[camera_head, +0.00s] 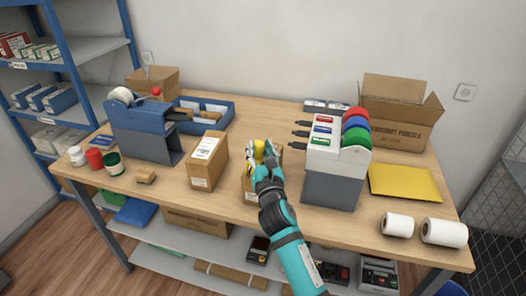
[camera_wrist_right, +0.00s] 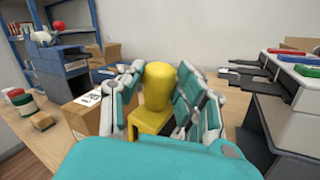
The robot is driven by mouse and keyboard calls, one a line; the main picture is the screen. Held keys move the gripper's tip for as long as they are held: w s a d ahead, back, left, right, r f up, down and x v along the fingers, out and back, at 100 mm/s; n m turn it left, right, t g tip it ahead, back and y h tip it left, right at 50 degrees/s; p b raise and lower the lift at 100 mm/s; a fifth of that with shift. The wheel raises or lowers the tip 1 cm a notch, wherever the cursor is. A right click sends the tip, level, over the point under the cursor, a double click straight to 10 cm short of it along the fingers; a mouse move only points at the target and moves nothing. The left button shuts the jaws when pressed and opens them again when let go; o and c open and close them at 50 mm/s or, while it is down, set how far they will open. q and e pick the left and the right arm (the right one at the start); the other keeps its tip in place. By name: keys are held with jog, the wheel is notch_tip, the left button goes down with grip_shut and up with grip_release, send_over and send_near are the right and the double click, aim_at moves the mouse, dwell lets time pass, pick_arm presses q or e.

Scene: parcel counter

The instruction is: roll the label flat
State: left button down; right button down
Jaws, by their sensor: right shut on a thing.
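My right gripper (camera_head: 262,158) is shut on a yellow tool (camera_wrist_right: 157,88), which shows between its fingers in the right wrist view and looks like the roller's handle. Its lower end is hidden. The gripper is over a small brown carton (camera_head: 248,184) at the middle front of the counter. I cannot tell whether the tool touches the carton. A white patch shows on that carton's front; its top is mostly hidden, and I cannot make out the label there. A taller carton (camera_head: 206,165) with white label patches stands to the left. My left gripper is not in view.
A blue-grey dispenser (camera_head: 145,125) stands at the left, near several small jars (camera_head: 95,158). A grey holder (camera_head: 332,180) with coloured rolls stands close on the right. Beyond it lie a yellow envelope (camera_head: 405,182), white rolls (camera_head: 443,232) and an open box (camera_head: 400,115).

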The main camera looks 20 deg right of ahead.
jog(key=shift+w+a+f, duration=0.3)
jog(key=shift+a+f, duration=0.1)
jog(key=shift+w+a+b, duration=0.45)
jog(key=shift+w+a, duration=0.05)
jog(key=shift+a, duration=0.2)
jog(key=shift+r, duration=0.1)
jog(key=shift+r+p, duration=0.3)
jog(key=shift+p, duration=0.2)
jog(key=shift+w+d+r, duration=0.1)
jog(key=shift+w+d, duration=0.45)
jog(key=shift+w, duration=0.15)
jog(key=shift+w+d+r, duration=0.1)
jog(key=shift+w+d, duration=0.4)
jog(key=shift+w, duration=0.2)
jog(key=shift+f, duration=0.35)
